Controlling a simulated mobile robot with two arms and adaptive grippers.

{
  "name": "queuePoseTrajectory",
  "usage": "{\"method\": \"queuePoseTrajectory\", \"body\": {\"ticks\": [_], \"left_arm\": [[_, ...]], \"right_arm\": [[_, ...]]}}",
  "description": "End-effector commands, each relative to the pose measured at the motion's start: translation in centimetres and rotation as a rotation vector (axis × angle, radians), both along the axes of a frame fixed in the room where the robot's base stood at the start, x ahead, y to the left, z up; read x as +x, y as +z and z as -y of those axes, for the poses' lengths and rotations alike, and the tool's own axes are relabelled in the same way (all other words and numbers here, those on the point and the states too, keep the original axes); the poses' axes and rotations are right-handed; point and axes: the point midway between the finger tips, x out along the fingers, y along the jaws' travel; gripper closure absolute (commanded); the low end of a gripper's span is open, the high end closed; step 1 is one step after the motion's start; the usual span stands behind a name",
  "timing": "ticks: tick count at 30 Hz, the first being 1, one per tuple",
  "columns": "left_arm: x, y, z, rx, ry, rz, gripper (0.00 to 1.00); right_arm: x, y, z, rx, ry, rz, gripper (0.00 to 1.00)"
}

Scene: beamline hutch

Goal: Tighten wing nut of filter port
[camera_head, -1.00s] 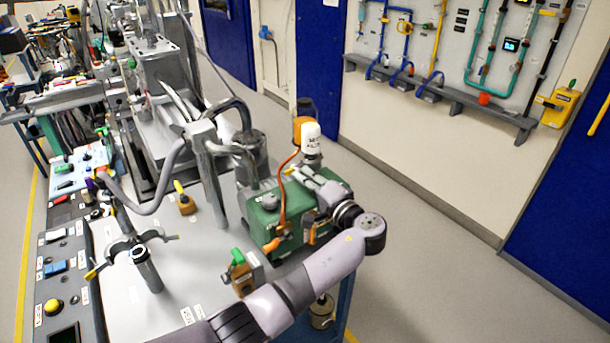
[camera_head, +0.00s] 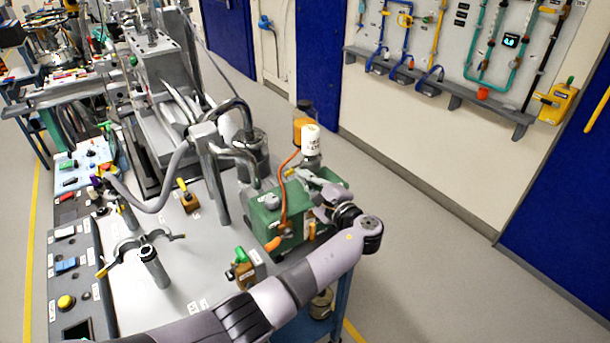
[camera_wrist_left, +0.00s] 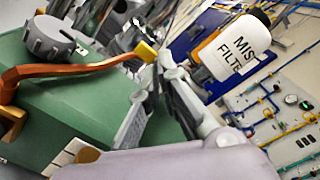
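A small yellow piece (camera_wrist_left: 145,50), apparently the wing nut, shows at the filter's foot, by the fingertips of my left gripper (camera_wrist_left: 158,78). My left gripper also shows in the head view (camera_head: 308,180), over the box's top. Its fingers look apart, with green box surface visible between them. I cannot tell whether they touch the yellow piece. My right gripper is not in view.
An orange hose (camera_head: 284,195) runs down the box beside my gripper; a grey knob (camera_wrist_left: 50,38) sits on its top. An amber bottle (camera_head: 304,118) stands behind the filter. A green-handled valve (camera_head: 246,268) stands in front. Floor to the right is clear.

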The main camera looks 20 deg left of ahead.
Motion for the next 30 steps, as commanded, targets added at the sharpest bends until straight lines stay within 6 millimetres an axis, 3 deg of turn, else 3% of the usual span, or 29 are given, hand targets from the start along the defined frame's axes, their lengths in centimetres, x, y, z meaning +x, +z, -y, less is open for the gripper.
{"method": "queuePoseTrajectory", "body": {"ticks": [18, 23, 30], "left_arm": [[-0.16, -0.57, 0.21, 0.023, -0.003, -0.047, 1.0], [-0.14, -0.51, 0.15, 0.024, -0.002, -0.045, 0.88], [-0.07, -0.26, 0.07, 0.026, -0.001, -0.04, 0.88]], "right_arm": [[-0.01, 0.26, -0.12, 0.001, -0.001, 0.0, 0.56], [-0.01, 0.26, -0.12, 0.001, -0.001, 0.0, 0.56], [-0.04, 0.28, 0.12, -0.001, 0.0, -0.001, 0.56]]}}
